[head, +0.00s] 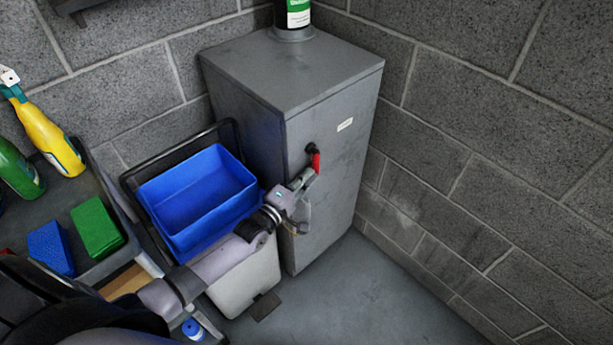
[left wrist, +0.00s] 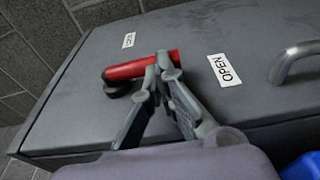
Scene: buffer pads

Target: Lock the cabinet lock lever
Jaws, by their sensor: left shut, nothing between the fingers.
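The grey cabinet (head: 335,200) stands in the corner with its door closed. Its red lock lever (head: 316,160) hangs down from a black pivot on the door in the head view. In the left wrist view the red lever (left wrist: 140,66) points from its black pivot toward the OPEN label (left wrist: 225,70). My left gripper (head: 309,175) is shut, with its fingertips (left wrist: 165,62) at the lever's free end. They seem to touch it but do not clasp it. My right gripper is not in view.
A metal door handle (left wrist: 295,60) lies beyond the OPEN label. A smaller label (left wrist: 129,40) is near the pivot. Floor right of the cabinet is clear, with block walls behind.

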